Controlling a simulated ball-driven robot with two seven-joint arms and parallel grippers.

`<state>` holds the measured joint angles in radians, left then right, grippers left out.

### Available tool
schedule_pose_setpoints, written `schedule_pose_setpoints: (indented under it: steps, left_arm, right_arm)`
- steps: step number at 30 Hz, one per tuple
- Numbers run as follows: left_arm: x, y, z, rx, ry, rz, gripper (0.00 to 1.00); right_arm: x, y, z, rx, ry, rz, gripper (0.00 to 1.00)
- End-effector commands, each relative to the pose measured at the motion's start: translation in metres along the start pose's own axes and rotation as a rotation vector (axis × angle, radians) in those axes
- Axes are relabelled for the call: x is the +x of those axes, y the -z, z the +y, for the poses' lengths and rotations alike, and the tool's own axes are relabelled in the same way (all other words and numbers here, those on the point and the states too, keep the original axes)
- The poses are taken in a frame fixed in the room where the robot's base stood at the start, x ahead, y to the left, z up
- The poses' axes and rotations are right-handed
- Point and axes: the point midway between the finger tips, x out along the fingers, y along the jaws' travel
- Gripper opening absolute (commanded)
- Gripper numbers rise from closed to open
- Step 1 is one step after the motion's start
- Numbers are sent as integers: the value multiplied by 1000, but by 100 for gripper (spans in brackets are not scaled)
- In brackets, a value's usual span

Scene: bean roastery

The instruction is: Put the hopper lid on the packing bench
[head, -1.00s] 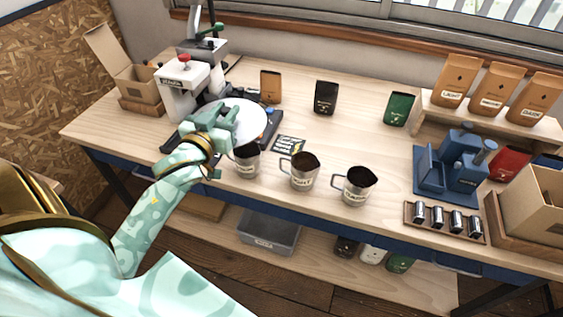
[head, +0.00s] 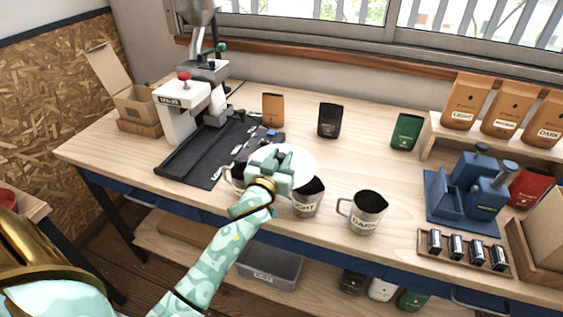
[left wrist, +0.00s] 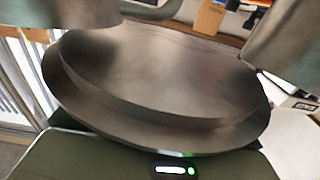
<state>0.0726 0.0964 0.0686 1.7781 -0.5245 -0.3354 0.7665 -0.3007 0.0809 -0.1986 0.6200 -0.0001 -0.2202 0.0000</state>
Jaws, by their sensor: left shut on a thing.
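The hopper lid (head: 303,160) is a round, pale disc in the head view. In the left wrist view it is a broad, stepped grey metal disc (left wrist: 150,75). My left gripper (head: 284,162) is shut on it, with a finger at either side in the wrist view. The gripper covers the lid's near left part in the head view. The lid shows over the front middle of the wooden packing bench (head: 365,160) and overlaps the mugs in the picture. How high it is above the bench is hard to tell. My right gripper is not in view.
Metal mugs, DARK (head: 364,213) and LIGHT (head: 308,198), stand at the front edge; another is partly hidden. A black mat (head: 200,152) lies left, by the white machine (head: 178,112). A blue device (head: 468,185) stands right. Bare wood lies behind the mugs.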

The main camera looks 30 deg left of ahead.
Motion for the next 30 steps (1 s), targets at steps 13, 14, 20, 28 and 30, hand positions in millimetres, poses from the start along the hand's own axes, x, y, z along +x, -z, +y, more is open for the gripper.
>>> schedule_pose_setpoints:
  steps: [13, 14, 20, 28, 30]
  left_arm:
    - [0, -6, 0, 0, 0, 0, 0]
    - [0, -7, 0, 0, 1, 0, 0]
    - [0, -12, 0, -1, 1, 1, 0]
    - [0, -12, 0, 0, 0, 1, 46]
    - [0, -12, 0, 0, 0, 1, 46]
  right_arm:
    - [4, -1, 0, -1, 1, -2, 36]
    - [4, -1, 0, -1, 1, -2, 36]
    - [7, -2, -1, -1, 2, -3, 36]
    - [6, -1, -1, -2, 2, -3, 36]
    - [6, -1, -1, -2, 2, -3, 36]
